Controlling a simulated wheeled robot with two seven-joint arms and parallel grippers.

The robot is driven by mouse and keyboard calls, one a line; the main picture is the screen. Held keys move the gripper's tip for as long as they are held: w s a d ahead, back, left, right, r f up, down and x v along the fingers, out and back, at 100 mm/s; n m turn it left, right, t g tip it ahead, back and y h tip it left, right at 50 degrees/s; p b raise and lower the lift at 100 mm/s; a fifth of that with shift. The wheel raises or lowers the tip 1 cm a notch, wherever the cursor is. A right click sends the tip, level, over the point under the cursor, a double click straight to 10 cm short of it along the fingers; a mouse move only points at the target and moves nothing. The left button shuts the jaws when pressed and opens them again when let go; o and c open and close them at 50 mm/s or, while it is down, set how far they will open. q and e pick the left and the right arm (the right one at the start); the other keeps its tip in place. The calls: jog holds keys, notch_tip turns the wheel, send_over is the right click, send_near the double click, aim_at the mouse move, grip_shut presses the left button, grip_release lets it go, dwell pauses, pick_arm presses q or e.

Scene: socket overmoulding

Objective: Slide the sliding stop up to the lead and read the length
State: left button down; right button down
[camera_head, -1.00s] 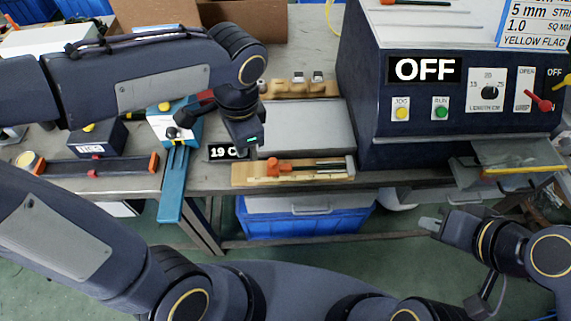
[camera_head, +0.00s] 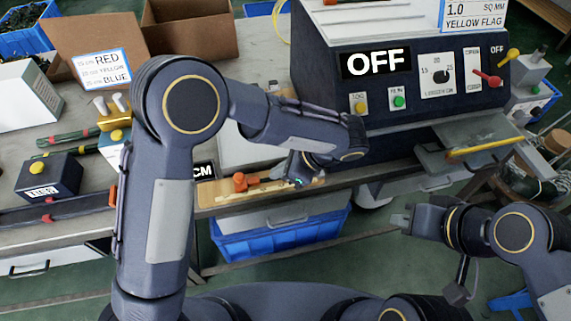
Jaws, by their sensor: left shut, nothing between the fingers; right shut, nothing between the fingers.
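The orange sliding stop (camera_head: 240,182) sits on the wooden measuring board (camera_head: 212,196) at the table's front edge. A length display (camera_head: 204,170) stands behind the board's left end. My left arm hides most of it and only "CM" shows. My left gripper (camera_head: 294,182) is shut and empty over the right part of the board, to the right of the stop and apart from it. It covers that end, and I cannot make out the lead there. My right gripper (camera_head: 399,218) is shut and empty, out in front of the table at the right.
A dark machine (camera_head: 420,110) reading OFF stands at the back right, with a tray (camera_head: 470,140) jutting out in front. A blue bin (camera_head: 280,238) is under the table. Cardboard boxes (camera_head: 190,28) and a colour label card (camera_head: 103,66) are at the back left.

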aim_at(240, 181)
pick_arm(q)
jog(key=x, duration=0.4)
jog(key=a, duration=0.2)
jog(key=a+f+p, duration=0.1)
jog(key=shift+w+a, duration=0.2)
jog(key=shift+w, duration=0.2)
jog(key=shift+w+a, duration=0.1)
jog(key=shift+a, duration=0.3)
jog(key=a, duration=0.3)
jog(key=s+a, duration=0.1)
jog(key=a, duration=0.2)
jog(key=s+a+b, duration=0.1)
jog(key=a, duration=0.2)
jog(key=shift+s+a, duration=0.15)
jog(key=shift+a, duration=0.1)
